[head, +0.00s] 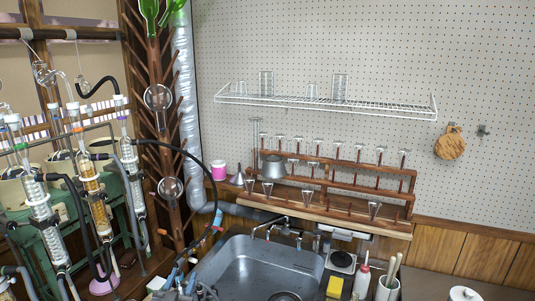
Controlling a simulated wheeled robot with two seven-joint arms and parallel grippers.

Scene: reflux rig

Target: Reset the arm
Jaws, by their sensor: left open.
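My left gripper (192,288) shows only in part at the bottom edge of the head view, in front of the sink's left corner. It is open, and I see nothing held in it. Its lower part is cut off by the frame edge. My right gripper is not in view.
A metal sink (258,262) with taps lies right of the left gripper. Glass condensers (93,195) with hoses crowd the left. A wooden rack of glassware (335,185) stands behind the sink. A yellow sponge (334,287) and a wash bottle (362,280) are at its right.

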